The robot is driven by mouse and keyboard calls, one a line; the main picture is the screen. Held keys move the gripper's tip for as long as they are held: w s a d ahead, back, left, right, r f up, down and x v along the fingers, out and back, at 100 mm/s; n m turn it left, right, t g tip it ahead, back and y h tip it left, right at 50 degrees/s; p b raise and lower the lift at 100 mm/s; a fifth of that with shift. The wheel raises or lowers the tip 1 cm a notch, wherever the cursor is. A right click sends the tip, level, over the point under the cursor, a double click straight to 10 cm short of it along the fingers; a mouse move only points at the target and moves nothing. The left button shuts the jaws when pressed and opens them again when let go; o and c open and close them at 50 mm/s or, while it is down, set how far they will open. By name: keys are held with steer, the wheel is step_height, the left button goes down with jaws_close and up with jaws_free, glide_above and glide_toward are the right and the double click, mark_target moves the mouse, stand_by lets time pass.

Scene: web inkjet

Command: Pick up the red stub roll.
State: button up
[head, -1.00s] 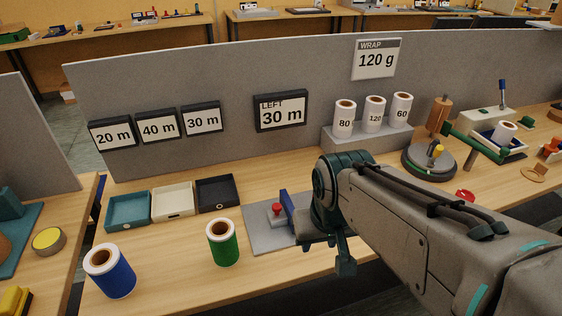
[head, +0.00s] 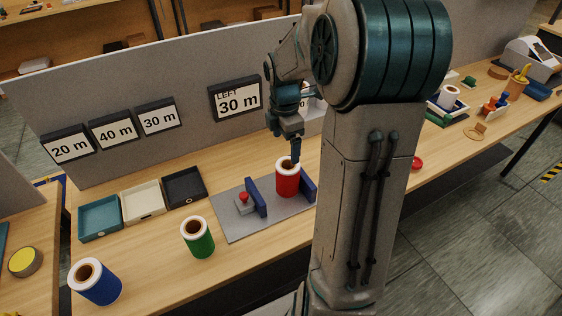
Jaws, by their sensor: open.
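The red stub roll (head: 287,181) stands upright on a grey plate (head: 236,222), between two blue upright plates, with its white rim and brown core facing up. My gripper (head: 294,160) points down right at the top of the red roll, close above or at its rim. One finger shows near the core opening; the other finger is hidden, and I cannot tell whether it touches the roll.
A green roll (head: 197,237) and a blue roll (head: 96,282) stand at the front left. Teal (head: 100,219), cream (head: 147,203) and black (head: 184,187) trays line up along the grey partition (head: 60,110). My arm hides much of the bench's middle right.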

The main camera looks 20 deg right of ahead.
mark_target(287, 165)
steer(key=f, duration=0.3)
steer(key=w+d+f+n, duration=0.1)
steer(key=f, duration=0.1)
steer(key=d+f+n+p, duration=0.1)
steer(key=f, duration=0.2)
steer(key=shift+w+d+f, duration=0.1)
steer(key=shift+w+f, duration=0.2)
steer(key=shift+f, duration=0.05)
steer(key=f, duration=0.2)
steer(key=a+f+p, duration=0.1)
steer(key=f, duration=0.1)
steer(key=shift+s+f, duration=0.15)
steer(key=shift+f, duration=0.1)
steer(key=shift+d+f, duration=0.1)
steer(key=shift+f, duration=0.45)
steer(key=c, duration=1.3)
steer(key=shift+s+r, duration=0.15)
